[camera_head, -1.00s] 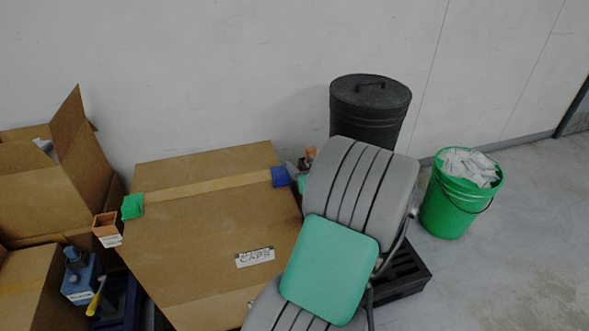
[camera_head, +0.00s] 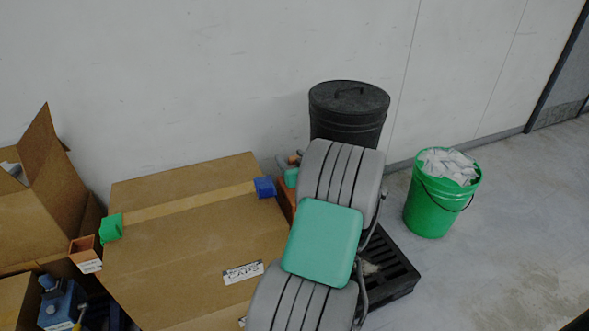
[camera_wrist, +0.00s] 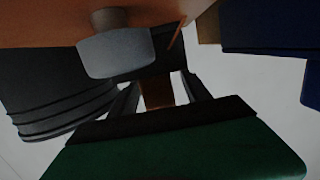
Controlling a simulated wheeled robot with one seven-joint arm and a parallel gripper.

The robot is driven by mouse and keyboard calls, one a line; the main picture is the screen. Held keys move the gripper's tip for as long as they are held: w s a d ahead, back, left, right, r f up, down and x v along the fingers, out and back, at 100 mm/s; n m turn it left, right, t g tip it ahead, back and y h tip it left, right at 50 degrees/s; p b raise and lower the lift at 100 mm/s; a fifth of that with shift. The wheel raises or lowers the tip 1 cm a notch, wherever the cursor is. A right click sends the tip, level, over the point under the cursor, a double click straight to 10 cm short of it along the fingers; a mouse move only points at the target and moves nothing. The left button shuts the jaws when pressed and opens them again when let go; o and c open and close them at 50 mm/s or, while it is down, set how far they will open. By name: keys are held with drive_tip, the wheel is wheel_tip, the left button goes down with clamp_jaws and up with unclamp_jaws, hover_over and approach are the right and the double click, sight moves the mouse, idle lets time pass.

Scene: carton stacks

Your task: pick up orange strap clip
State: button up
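I cannot make out an orange strap clip for certain. In the head view a small orange patch (camera_head: 294,159) shows behind my arm, near the large carton's far right corner; its shape is mostly hidden. A green clip (camera_head: 111,228) and a blue clip (camera_head: 264,187) sit at opposite ends of the tape on the large carton (camera_head: 190,260). My gripper is mostly hidden by my arm in the head view. In the wrist view, my gripper (camera_wrist: 160,92) has two dark fingers apart, with a brown-orange strip showing in the gap; I cannot tell whether it touches them.
A black lidded bin (camera_head: 349,113) stands by the wall. A green bucket (camera_head: 434,208) with white stuffing is at the right. A black pallet (camera_head: 395,275) lies beside my arm. An open carton (camera_head: 45,215) and a small orange-brown box (camera_head: 86,255) are at left.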

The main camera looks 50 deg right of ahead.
clamp_jaws()
idle(0.4)
drive_tip(key=shift+r, duration=0.1)
